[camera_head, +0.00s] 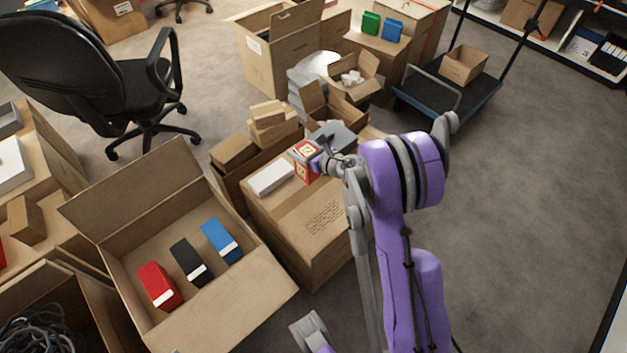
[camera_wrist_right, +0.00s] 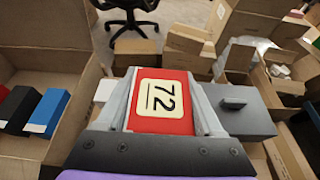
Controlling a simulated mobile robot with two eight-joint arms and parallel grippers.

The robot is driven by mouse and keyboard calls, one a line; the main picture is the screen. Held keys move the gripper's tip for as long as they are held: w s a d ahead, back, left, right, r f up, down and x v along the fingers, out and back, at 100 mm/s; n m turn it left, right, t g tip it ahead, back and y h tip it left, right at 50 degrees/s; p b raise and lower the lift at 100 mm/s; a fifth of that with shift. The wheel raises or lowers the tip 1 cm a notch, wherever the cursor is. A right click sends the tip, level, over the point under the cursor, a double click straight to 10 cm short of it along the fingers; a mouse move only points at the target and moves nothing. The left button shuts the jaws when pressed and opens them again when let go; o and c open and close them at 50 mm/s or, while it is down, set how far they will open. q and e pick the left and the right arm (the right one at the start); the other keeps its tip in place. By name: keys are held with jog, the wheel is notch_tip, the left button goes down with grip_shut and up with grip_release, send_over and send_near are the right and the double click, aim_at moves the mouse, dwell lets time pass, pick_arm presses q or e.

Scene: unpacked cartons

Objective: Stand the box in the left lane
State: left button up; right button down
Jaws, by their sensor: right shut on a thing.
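A red box with a cream "72" label (camera_head: 307,162) is held in my right gripper (camera_head: 318,160) above the closed carton. In the right wrist view the red box (camera_wrist_right: 163,103) sits between both fingers, its label facing the camera. An open carton (camera_head: 178,212) stands to the left of the gripper. Inside it a red item (camera_head: 158,284), a black item (camera_head: 189,261) and a blue item (camera_head: 220,240) stand in a row, apart from each other. I cannot make out lane markings.
The closed carton (camera_head: 318,235) carries a white box (camera_head: 270,178) and a grey box (camera_head: 333,135). Small brown boxes (camera_head: 267,113) are stacked behind. An office chair (camera_head: 135,85) stands at the back left and a trolley (camera_head: 450,100) at the back right. The floor at right is clear.

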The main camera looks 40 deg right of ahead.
aim_at(302, 167)
notch_tip(302, 167, down, 9)
jog(key=shift+r+b, duration=0.1)
jog(key=shift+b, duration=0.9)
jog(key=shift+f, duration=0.2)
grip_release()
